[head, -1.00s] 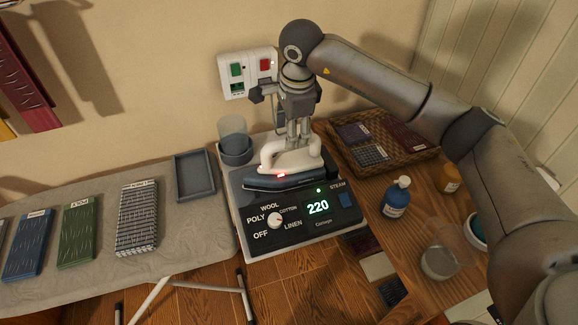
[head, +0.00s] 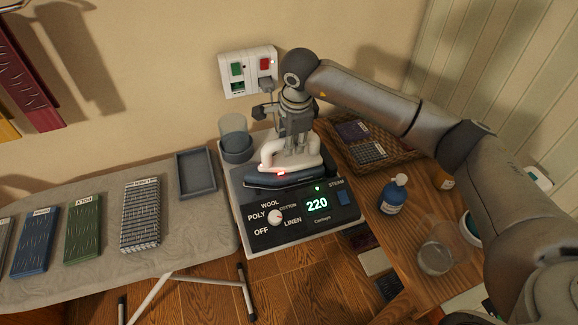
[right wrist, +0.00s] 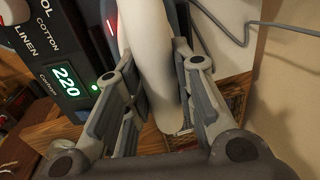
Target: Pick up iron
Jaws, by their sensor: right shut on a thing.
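The iron (head: 287,162), white on top with a dark blue-grey lower part and a small red light, sits on the station with the dial and a green 220 display (head: 317,205). My right gripper (head: 297,142) reaches down from above and is shut on the iron's white handle. In the right wrist view the white handle (right wrist: 150,50) runs between the two fingers of the gripper (right wrist: 155,100). Whether the iron's underside touches the station is hard to tell. My left gripper is not seen.
An ironing board (head: 200,225) at left holds a grey tray (head: 196,174) and several fabric samples. A wicker basket (head: 400,158), a blue bottle (head: 393,195) and a glass jar (head: 436,257) stand on the wooden table at right. A wall outlet (head: 248,72) is behind; a cord shows in the wrist view (right wrist: 240,40).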

